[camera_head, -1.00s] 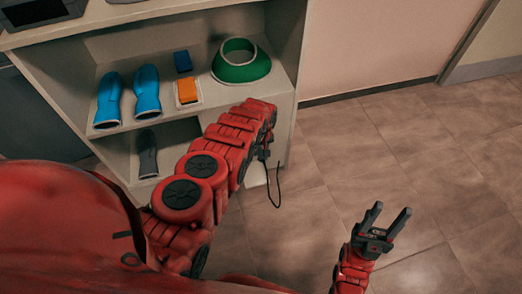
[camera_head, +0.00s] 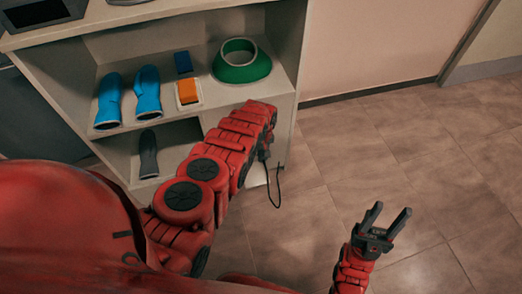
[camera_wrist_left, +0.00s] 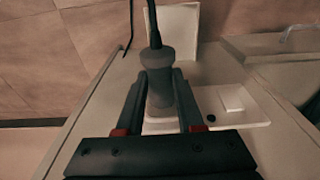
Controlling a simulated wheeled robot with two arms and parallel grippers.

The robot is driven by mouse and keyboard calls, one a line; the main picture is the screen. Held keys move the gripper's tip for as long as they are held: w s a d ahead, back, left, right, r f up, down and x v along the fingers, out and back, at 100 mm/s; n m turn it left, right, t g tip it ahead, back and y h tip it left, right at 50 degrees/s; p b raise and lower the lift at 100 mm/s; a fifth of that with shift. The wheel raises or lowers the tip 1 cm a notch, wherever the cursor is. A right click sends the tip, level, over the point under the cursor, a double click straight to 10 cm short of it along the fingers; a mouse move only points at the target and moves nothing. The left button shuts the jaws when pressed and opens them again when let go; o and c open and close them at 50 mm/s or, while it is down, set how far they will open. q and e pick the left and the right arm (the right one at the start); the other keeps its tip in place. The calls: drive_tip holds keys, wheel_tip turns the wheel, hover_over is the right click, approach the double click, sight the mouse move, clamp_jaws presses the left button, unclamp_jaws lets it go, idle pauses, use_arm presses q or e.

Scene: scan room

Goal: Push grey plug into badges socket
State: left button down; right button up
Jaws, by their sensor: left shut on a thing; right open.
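In the left wrist view the grey plug (camera_wrist_left: 156,66) is between the two fingers of my left gripper (camera_wrist_left: 160,84), which is shut on it. A black cable (camera_wrist_left: 153,22) runs from the plug's back end. The plug's front end is hidden by the gripper, beside a pale panel, so I cannot tell whether it is in a socket. In the head view the left gripper (camera_head: 264,152) is mostly hidden by my arm, and the cable (camera_head: 278,190) hangs beside the shelf unit. My right gripper (camera_head: 385,226) is open and empty above the floor. No socket label is readable.
A dark grey glove (camera_head: 148,155) lies below. The tiled floor (camera_head: 400,150) to the right is clear.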

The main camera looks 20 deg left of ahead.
use_arm(q)
drive_tip(key=shift+w+a+b, duration=0.45)
drive_tip(key=shift+w+b, duration=0.25)
drive_tip(key=shift+b, duration=0.45)
drive_tip(key=shift+c, duration=2.3)
unclamp_jaws()
drive_tip(key=shift+r+p, duration=0.5)
drive_tip(key=shift+p, duration=0.05)
wheel_tip(320, 180, up, 3)
drive_tip(key=shift+s+d+f+p, duration=0.1)
drive_tip(key=shift+s+d+p, duration=0.05)
drive_tip(key=shift+p, duration=0.95)
wheel_tip(320, 180, up, 14)
drive_tip(key=s+p, duration=0.1)
drive_tip(key=p, duration=0.2)
drive_tip(key=shift+s+d+f, duration=0.2)
drive_tip(key=shift+d+f, duration=0.05)
drive_tip(key=shift+d, duration=0.15)
